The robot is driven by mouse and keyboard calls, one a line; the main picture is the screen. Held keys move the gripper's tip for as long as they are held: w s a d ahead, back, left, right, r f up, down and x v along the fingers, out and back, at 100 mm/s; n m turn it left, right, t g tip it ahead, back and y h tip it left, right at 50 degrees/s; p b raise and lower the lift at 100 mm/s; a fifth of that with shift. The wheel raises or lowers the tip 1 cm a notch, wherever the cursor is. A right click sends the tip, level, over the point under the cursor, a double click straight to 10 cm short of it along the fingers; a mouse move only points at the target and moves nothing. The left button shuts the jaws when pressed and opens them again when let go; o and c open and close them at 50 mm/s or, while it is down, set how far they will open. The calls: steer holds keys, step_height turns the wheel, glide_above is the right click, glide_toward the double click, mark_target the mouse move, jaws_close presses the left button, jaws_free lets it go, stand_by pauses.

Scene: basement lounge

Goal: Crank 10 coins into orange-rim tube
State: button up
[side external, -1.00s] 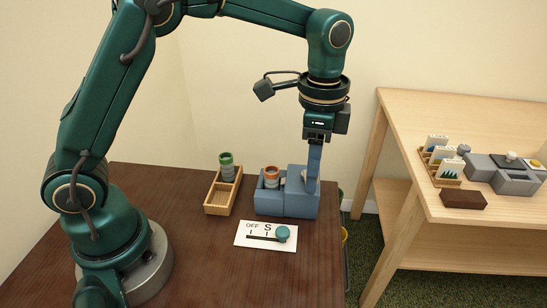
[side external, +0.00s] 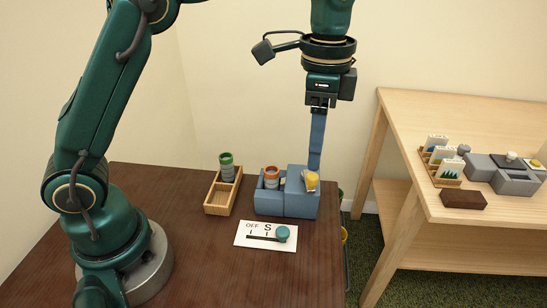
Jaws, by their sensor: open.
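The orange-rim tube (side external: 272,178) stands upright in the left bay of the blue coin machine (side external: 287,208). A yellow crank knob (side external: 311,181) shows at the machine's right end. My gripper (side external: 318,108) is open above the machine's right side, well above the knob. A long blue upright bar (side external: 316,140) runs between the gripper and the machine; I cannot tell whether it belongs to the gripper or the machine. No coins can be made out, and the tube's inside is too small to read.
A green-rim tube (side external: 226,168) stands in a wooden tray (side external: 215,211) left of the machine. A white OFF/S card (side external: 245,240) with a teal knob (side external: 283,233) lies in front. A wooden desk (side external: 410,125) at right holds blocks and cards. The brown table's front is clear.

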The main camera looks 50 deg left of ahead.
mark_target(313, 175)
steer(key=m, duration=0.9)
steer(key=shift+m, duration=0.4)
steer(key=m, duration=0.4)
steer(key=shift+m, duration=0.3)
steer(key=m, duration=0.3)
steer(key=shift+f, duration=2.65)
jaws_close()
